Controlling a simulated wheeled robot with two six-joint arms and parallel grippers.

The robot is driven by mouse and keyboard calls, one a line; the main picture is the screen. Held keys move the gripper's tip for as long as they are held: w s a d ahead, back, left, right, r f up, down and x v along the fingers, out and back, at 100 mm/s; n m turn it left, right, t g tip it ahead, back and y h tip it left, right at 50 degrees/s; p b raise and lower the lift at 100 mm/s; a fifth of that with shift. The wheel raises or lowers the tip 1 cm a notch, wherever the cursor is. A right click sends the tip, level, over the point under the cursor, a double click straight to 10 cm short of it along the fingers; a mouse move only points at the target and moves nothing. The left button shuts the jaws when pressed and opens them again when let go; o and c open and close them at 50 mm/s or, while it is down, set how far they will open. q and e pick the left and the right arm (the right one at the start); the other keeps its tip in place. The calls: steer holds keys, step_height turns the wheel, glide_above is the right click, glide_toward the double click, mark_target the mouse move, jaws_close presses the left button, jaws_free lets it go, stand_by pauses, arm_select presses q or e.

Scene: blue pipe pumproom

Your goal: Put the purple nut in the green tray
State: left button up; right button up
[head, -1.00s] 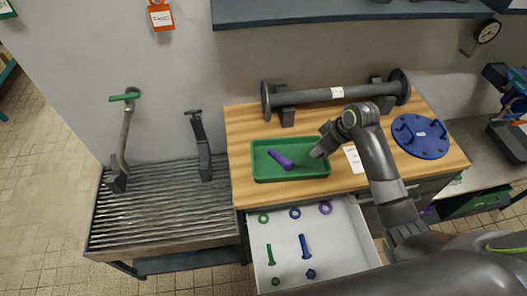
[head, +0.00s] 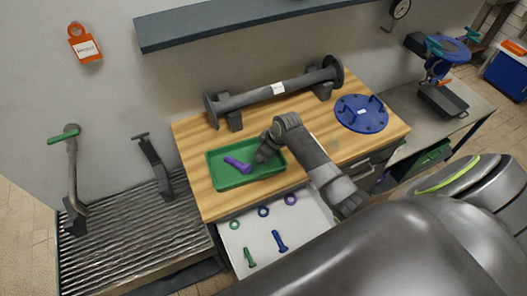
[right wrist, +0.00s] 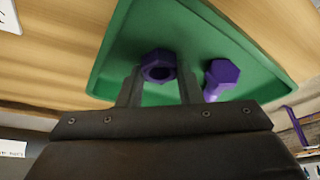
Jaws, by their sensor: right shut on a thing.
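The green tray (head: 214,183) lies on the wooden bench top. A purple bolt (head: 238,164) lies in it, and the bolt also shows in the right wrist view (right wrist: 221,80). My right gripper (head: 264,155) is over the right part of the tray. In the right wrist view, my right gripper (right wrist: 158,85) is shut on the purple nut (right wrist: 158,66), with the green tray floor (right wrist: 190,30) behind it. I cannot tell whether the nut touches the tray floor. The nut is hidden in the head view. My left gripper is not in view.
A grey flanged pipe (head: 260,95) lies behind the tray. A blue round cover (head: 361,114) lies to the right. A shelf (head: 220,25) hangs above.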

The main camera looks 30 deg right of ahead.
steer(key=shift+f, duration=0.2)
steer(key=o, duration=1)
steer(key=shift+r, duration=0.15)
steer(key=b+v, duration=0.1)
steer(key=v, duration=1.1)
